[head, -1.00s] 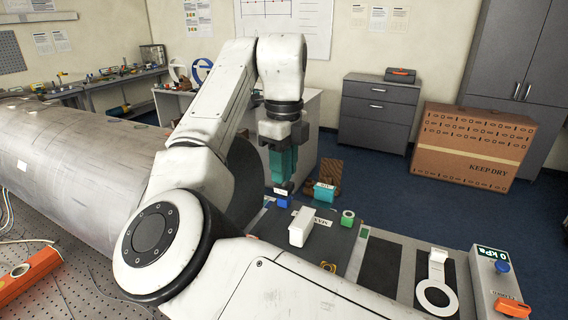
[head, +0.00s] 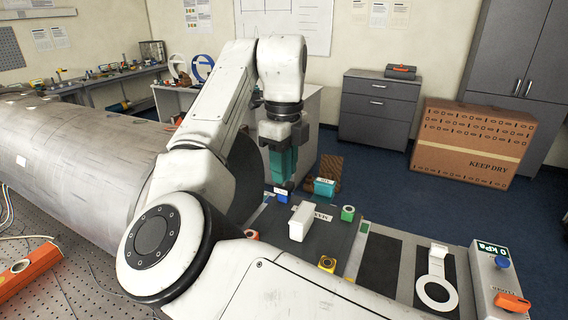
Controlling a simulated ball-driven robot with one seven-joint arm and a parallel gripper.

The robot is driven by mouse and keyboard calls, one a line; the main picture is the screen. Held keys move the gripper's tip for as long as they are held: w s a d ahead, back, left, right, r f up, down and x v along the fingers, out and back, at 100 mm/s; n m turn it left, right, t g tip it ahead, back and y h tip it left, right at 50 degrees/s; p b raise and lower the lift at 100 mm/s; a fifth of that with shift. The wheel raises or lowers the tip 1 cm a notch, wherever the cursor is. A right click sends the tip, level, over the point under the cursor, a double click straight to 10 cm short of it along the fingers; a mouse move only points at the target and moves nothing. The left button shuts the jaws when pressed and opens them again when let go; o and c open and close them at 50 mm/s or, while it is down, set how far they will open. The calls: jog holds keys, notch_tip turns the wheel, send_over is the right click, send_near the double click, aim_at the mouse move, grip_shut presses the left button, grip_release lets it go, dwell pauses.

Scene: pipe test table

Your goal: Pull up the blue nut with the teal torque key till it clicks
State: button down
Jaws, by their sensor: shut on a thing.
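My gripper (head: 284,134) points down and is shut on the teal torque key (head: 284,163), which hangs upright below it. The key's dark lower end comes down at the blue nut (head: 284,196), a small blue block with a pale label on the dark bench top. The key's end looks to be at the nut's top, but I cannot tell whether it is seated on it. A second teal block (head: 324,188) with a white label stands just to the right.
A gauge box (head: 492,275) stands at the right. The large grey pipe (head: 75,165) fills the left.

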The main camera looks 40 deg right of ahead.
jog(key=shift+f, duration=0.55)
jog(key=c, duration=1.3)
grip_release()
jog(key=shift+c, duration=0.2)
grip_shut()
jog(key=shift+m, duration=0.3)
jog(key=shift+m, duration=0.4)
